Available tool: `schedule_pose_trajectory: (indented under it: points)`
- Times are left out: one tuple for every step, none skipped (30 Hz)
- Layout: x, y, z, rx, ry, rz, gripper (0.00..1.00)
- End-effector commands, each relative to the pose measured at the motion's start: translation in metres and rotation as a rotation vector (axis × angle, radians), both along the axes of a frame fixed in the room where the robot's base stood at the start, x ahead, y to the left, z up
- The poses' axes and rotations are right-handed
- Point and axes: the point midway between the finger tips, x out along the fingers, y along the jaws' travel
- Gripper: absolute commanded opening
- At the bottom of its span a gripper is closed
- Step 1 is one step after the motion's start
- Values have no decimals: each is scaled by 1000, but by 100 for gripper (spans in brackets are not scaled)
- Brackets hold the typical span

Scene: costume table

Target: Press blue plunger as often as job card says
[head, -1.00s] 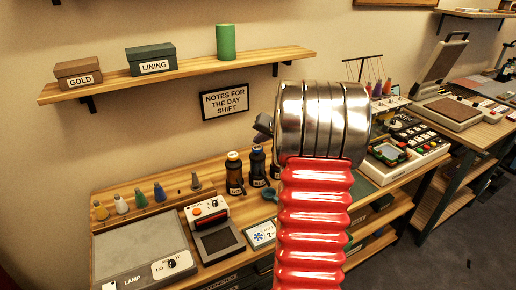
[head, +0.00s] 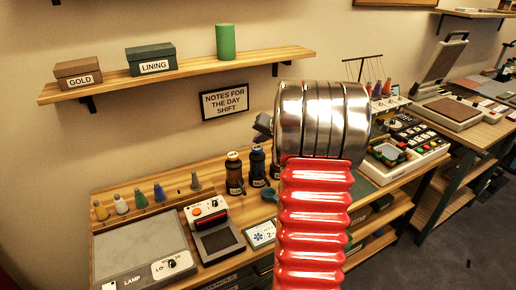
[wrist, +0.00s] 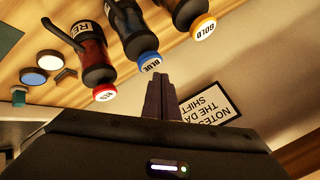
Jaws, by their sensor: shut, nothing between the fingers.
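The blue plunger is a dark bottle with a blue cap (wrist: 150,63), marked BLUE. It stands between the red-capped bottle (wrist: 103,93) and the gold-capped bottle (wrist: 203,27) in the wrist view. My gripper (wrist: 158,78) is shut and empty, its tips close to the blue cap; I cannot tell whether they touch it. In the head view the blue bottle (head: 257,160) stands right of the gold one (head: 234,172), and my arm partly hides the red one. A card (head: 260,233) with a blue flower-like mark and a 2 lies in front, its right side hidden by my arm.
A press-like device (head: 213,228) and a grey lamp panel (head: 140,262) stand on the left of the table. Several coloured cones (head: 140,198) line the back. A shelf (head: 190,72) with boxes is above. A notes sign (head: 225,102) hangs on the wall.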

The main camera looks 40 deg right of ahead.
Motion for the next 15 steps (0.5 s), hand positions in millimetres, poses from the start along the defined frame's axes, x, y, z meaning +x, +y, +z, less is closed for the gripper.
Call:
schedule_pose_trajectory:
  points:
    - [0, 0, 0, 0, 0, 0, 0]
    - [0, 0, 0, 0, 0, 0, 0]
    - [0, 0, 0, 0, 0, 0, 0]
    - [0, 0, 0, 0, 0, 0, 0]
    - [0, 0, 0, 0, 0, 0, 0]
    - [0, 0, 0, 0, 0, 0, 0]
    - [0, 0, 0, 0, 0, 0, 0]
    - [0, 0, 0, 0, 0, 0, 0]
    - [0, 0, 0, 0, 0, 0, 0]
    - [0, 0, 0, 0, 0, 0, 0]
    - [0, 0, -1, 0, 0, 0, 0]
    - [0, 0, -2, 1, 0, -1, 0]
    - [0, 0, -2, 1, 0, -1, 0]
    - [0, 0, -3, 1, 0, -1, 0]
    - [0, 0, -4, 1, 0, -1, 0]
